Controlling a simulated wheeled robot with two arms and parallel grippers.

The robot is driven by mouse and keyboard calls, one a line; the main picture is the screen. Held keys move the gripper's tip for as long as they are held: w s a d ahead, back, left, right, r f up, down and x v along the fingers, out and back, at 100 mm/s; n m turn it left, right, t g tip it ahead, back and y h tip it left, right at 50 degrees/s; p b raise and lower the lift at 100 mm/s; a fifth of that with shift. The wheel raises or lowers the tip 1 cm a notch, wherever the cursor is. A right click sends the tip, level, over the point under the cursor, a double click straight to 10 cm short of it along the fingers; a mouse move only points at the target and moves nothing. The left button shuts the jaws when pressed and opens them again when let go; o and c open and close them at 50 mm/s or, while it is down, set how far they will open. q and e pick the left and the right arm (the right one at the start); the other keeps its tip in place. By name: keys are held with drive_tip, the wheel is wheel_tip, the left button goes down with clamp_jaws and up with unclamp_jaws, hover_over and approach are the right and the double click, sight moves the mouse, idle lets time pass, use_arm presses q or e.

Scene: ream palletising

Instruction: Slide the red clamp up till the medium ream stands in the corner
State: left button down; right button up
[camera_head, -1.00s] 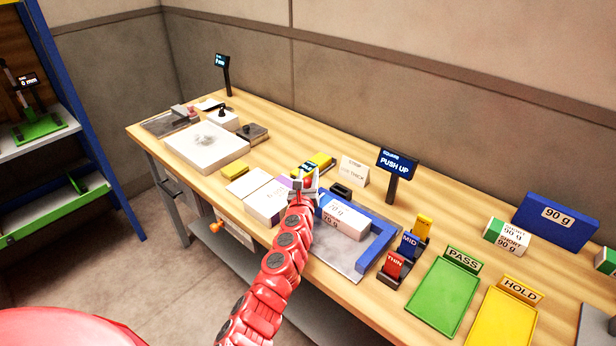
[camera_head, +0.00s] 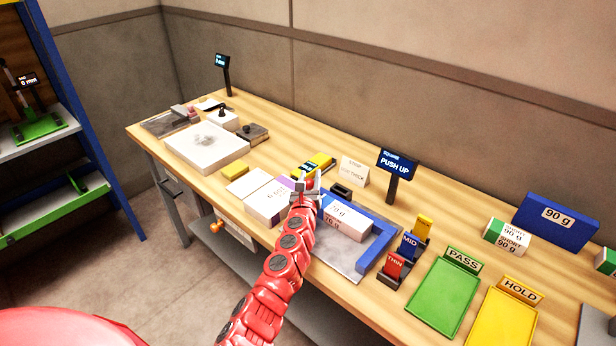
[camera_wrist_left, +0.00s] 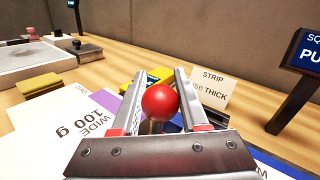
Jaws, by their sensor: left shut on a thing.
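My left gripper (camera_head: 306,190) is shut on the red clamp, whose round red knob (camera_wrist_left: 160,102) sits between the two fingers in the left wrist view. In the head view the gripper largely hides the clamp. A white ream (camera_head: 346,222) marked 70 g lies just right of the gripper on a grey plate (camera_head: 340,262), inside a blue L-shaped corner (camera_head: 378,250). I cannot tell whether the ream touches both blue walls. My right gripper is not in view.
A display (camera_head: 397,162) reads SQUARE, PUSH UP. A white ream marked WIDE 100 g (camera_wrist_left: 88,128) lies left of the gripper. A STRIP card (camera_head: 354,171) and a yellow-black item (camera_head: 314,165) stand behind. THIN and MID tags, then green PASS (camera_head: 441,297) and yellow HOLD trays, lie right.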

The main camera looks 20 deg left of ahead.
use_arm(q)
drive_tip(key=d, duration=0.1)
drive_tip(key=s+d, duration=0.1)
drive_tip(key=d, duration=0.1)
drive_tip(key=shift+s+d, duration=0.15)
drive_tip(key=shift+d, duration=0.15)
drive_tip(key=c, duration=0.8)
unclamp_jaws()
drive_tip(key=shift+f, duration=0.1)
drive_tip(key=o, duration=0.4)
drive_tip(key=shift+c, duration=0.2)
drive_tip(key=shift+s, duration=0.1)
drive_tip(key=shift+s, duration=0.25)
drive_tip(key=b+v, duration=0.1)
drive_tip(key=v, duration=1.5)
drive_tip(key=shift+s, duration=0.4)
drive_tip(key=shift+d, duration=0.1)
